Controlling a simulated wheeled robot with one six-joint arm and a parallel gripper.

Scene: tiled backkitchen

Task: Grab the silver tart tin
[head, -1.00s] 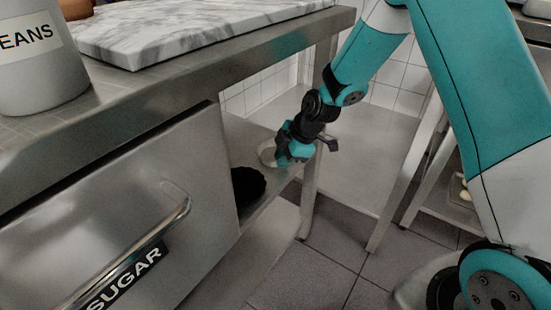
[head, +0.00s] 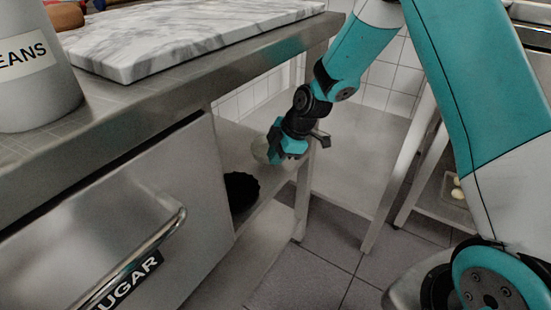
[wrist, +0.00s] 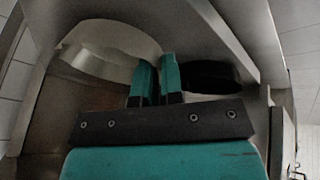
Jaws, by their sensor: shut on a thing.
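The silver tart tin (head: 261,150) is a pale round tin on the left side of my gripper (head: 283,157) in the head view, over the lower shelf under the worktop. In the wrist view the tin (wrist: 108,40) shows at the upper left, and my gripper (wrist: 158,78) has its teal fingers nearly together at the tin's right-hand edge. The fingers are shut on the tin's edge, and they hide the gripped part. The tin looks slightly raised from the shelf, though its underside is hidden.
A black fluted tin (head: 241,190) sits on the shelf (head: 264,212) close by; it also shows in the wrist view (wrist: 208,76). The worktop edge (head: 250,72) overhangs, a table leg (head: 303,195) stands at right, and the SUGAR drawer (head: 120,210) is at left.

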